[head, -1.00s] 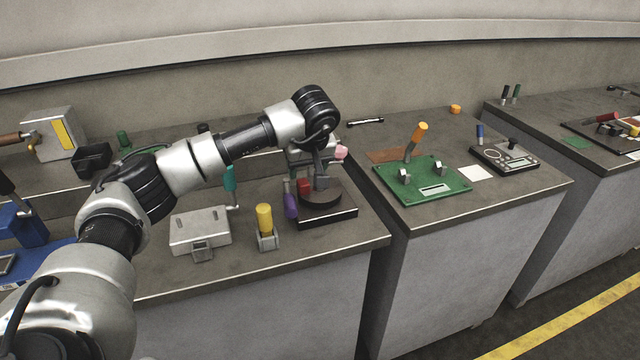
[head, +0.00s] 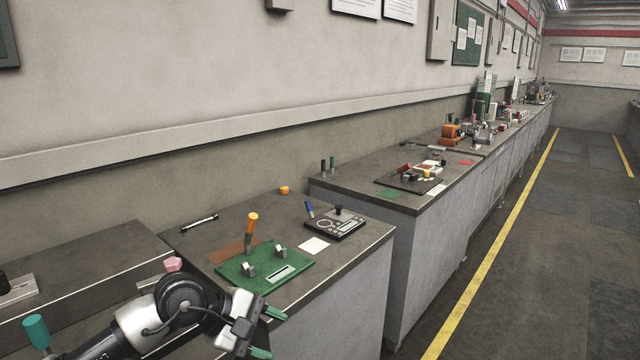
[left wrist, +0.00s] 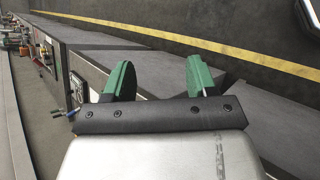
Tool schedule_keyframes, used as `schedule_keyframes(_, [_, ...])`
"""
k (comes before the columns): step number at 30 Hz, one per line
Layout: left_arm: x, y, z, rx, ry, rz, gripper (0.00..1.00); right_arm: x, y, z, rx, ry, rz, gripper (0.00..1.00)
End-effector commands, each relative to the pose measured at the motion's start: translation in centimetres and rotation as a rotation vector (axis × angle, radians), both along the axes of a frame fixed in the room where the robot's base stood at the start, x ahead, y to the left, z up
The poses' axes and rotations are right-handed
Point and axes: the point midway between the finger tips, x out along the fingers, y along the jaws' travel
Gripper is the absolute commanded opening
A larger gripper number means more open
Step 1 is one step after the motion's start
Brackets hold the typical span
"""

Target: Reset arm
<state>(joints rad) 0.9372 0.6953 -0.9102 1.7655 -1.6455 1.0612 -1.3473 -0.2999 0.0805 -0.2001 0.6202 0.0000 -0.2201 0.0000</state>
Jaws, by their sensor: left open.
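My left arm comes in at the bottom left of the head view. My left gripper (head: 268,332) is at the front of the near bench, below the green fixture board (head: 242,273). Its two green fingers are spread apart with nothing between them. The left wrist view also shows the open fingers (left wrist: 156,82), with floor and bench fronts beyond. My right gripper is in neither view.
The green board carries an orange-handled lever (head: 251,226). A black device (head: 335,229) and a white card (head: 314,245) are beside it. Another bench (head: 436,200) stands farther right. Open floor (head: 540,260) with a yellow line (head: 480,268) lies to the right.

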Motion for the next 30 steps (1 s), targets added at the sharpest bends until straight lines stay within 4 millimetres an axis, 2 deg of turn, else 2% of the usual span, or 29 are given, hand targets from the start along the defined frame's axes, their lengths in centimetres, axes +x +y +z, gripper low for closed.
schedule_keyframes(1, [-1.7, -2.9, 0.4, -0.193, 0.077, 0.024, 0.57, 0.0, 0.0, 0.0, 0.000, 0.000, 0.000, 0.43])
schedule_keyframes(3, [-3.3, -5.6, 2.0, -0.460, 0.198, 0.082, 0.57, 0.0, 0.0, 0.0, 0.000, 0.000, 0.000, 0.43])
schedule_keyframes(6, [-4.8, -7.3, 4.8, -0.832, 0.409, 0.190, 0.57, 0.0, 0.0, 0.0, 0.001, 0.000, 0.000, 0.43])
schedule_keyframes(8, [-5.1, -7.3, 6.2, -1.049, 0.555, 0.270, 0.57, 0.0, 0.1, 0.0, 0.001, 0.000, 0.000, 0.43])
schedule_keyframes(11, [-5.0, -5.6, 7.6, -1.395, 0.813, 0.423, 0.57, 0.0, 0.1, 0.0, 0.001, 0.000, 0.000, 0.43])
schedule_keyframes(14, [-4.6, -2.5, 7.2, -1.725, 1.084, 0.606, 0.57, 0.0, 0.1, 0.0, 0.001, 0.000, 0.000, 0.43])
schedule_keyframes(17, [-4.4, 1.3, 4.6, -2.040, 1.356, 0.820, 0.57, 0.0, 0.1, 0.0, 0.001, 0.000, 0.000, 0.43])
schedule_keyframes(20, [-5.4, 5.0, 0.4, -2.339, 1.610, 1.069, 0.57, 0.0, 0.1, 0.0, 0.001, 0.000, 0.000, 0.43])
schedule_keyframes(21, [-6.2, 6.4, -1.7, 2.347, -1.628, -1.131, 0.57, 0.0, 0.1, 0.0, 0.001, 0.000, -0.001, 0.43])
schedule_keyframes(23, [-8.0, 8.1, -4.9, 2.122, -1.478, -1.104, 0.57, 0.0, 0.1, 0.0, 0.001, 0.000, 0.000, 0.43])
schedule_keyframes(24, [-9.4, 9.0, -7.0, 1.986, -1.378, -1.088, 0.57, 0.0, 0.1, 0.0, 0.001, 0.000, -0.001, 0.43])
schedule_keyframes(27, [-13.3, 10.5, -11.3, 1.704, -1.159, -1.047, 0.57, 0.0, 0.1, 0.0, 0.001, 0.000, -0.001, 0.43])
schedule_keyframes(30, [-17.2, 11.2, -14.3, 1.499, -0.980, -1.016, 0.57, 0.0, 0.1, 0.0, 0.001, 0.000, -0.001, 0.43])
